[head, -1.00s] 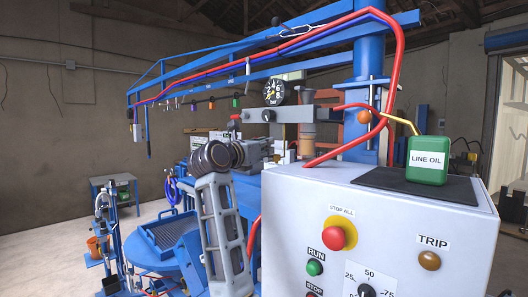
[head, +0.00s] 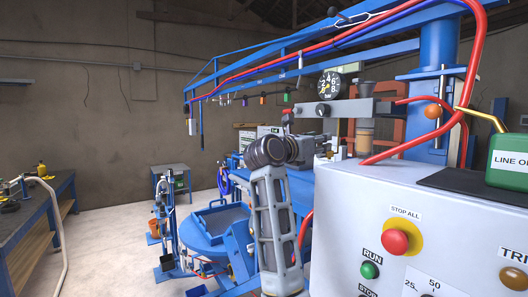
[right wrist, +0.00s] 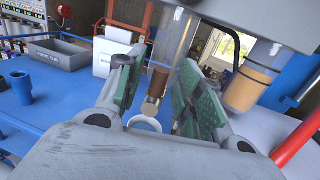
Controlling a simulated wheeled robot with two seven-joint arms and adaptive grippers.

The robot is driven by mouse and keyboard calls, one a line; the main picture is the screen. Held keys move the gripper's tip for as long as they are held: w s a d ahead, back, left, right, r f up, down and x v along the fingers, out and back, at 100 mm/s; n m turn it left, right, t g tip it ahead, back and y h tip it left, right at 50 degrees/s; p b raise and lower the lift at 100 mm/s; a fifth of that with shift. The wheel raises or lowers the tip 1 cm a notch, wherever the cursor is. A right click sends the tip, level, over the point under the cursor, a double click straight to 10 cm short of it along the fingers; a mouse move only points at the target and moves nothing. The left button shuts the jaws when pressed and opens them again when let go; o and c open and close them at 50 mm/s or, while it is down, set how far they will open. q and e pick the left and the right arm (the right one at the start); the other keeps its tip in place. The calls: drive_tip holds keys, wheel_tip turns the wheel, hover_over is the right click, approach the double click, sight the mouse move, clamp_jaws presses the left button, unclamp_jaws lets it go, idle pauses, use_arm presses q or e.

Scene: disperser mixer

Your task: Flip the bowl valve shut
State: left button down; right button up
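A clear filter bowl (right wrist: 178,45) with brown liquid in its lower part hangs in the right wrist view. A small brass-coloured valve piece (right wrist: 151,105) is at its lower end. My right gripper (right wrist: 157,68) is open, with a green-padded finger on each side of the bowl's lower part in the picture. I cannot tell whether either finger touches it. In the head view my right arm reaches towards the air unit (head: 345,108), and its gripper is small and partly hidden there. My left gripper is not in view.
A second bowl of amber oil (right wrist: 249,87) hangs close on the right, near a red hose (right wrist: 296,140). A white ring-shaped opening (right wrist: 145,124) shows below the valve. A grey bin (right wrist: 60,53) and blue cup (right wrist: 20,87) stand left. The control cabinet (head: 340,225) fills the front right.

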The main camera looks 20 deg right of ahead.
drive_tip(key=shift+r, duration=0.1)
drive_tip(key=shift+w+a+n+y+p, duration=0.15)
drive_tip(key=shift+w+n+y+p, duration=0.3)
drive_tip(key=shift+n+p, duration=1.2)
drive_tip(key=shift+m+p, duration=0.25)
drive_tip(key=shift+p, duration=0.15)
